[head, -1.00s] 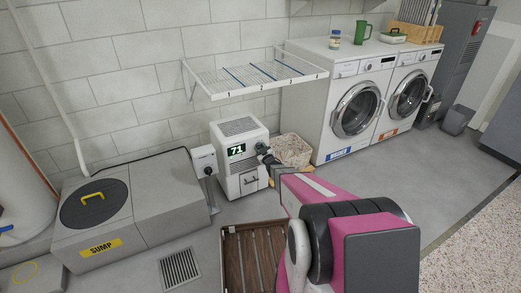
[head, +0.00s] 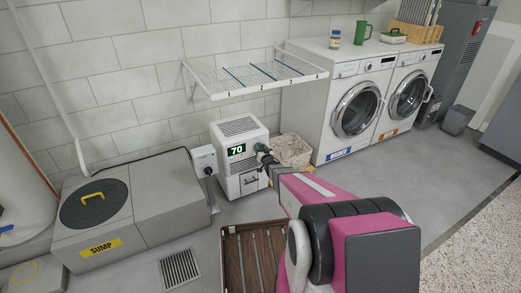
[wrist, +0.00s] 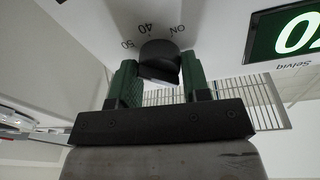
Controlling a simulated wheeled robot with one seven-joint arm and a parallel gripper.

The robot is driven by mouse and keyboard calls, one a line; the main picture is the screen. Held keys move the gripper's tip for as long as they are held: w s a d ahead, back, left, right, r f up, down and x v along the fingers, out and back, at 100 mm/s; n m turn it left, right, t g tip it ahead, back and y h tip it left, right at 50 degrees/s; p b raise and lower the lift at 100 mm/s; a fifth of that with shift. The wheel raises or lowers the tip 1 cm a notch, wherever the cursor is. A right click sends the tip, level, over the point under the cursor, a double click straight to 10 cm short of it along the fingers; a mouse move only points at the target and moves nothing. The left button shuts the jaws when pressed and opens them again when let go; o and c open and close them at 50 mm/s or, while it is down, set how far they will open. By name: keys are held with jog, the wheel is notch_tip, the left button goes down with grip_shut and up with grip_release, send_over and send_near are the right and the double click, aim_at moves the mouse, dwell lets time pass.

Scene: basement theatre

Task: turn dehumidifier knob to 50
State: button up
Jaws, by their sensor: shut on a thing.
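The white dehumidifier (head: 226,166) stands on the floor against the wall. Its green-lit display (head: 236,150) reads 70. My gripper (head: 262,148) is at the right part of its front face and hides most of the knob in the head view. In the wrist view, the dark round knob (wrist: 160,54) sits between the two green fingers of my gripper (wrist: 160,75), which is shut on it. The marks 50, 40 and ON show on the panel around the knob, upside down. The knob's pointer cannot be made out.
A wire shelf (head: 250,75) juts from the wall above the dehumidifier. A grey sump box (head: 165,205) and a small grey post box (head: 203,161) stand left of it. A basket (head: 292,150) and washing machines (head: 350,105) are right. A brown slatted crate (head: 232,260) lies in front.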

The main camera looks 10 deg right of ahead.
jog(key=shift+f, duration=0.1)
jog(key=o, duration=0.9)
jog(key=shift+s, duration=0.1)
jog(key=r+v, duration=0.1)
jog(key=v, duration=0.9)
jog(key=shift+s+f, duration=0.3)
jog(key=shift+f, duration=0.15)
jog(key=shift+d, duration=0.1)
jog(key=s+r+g+h, duration=0.1)
jog(key=s+r+g, duration=0.4)
jog(key=s, duration=0.4)
jog(key=s+a+r+g+h, duration=0.1)
jog(key=s+r+g, duration=0.5)
jog(key=s+g, duration=0.1)
jog(key=s+a+r+g+h, duration=0.1)
jog(key=s+r+g, duration=0.4)
jog(key=s, duration=0.5)
jog(key=shift+s+a+r+g+h, duration=0.2)
jog(key=shift+s+g+h, duration=0.1)
jog(key=shift+g+h, duration=0.4)
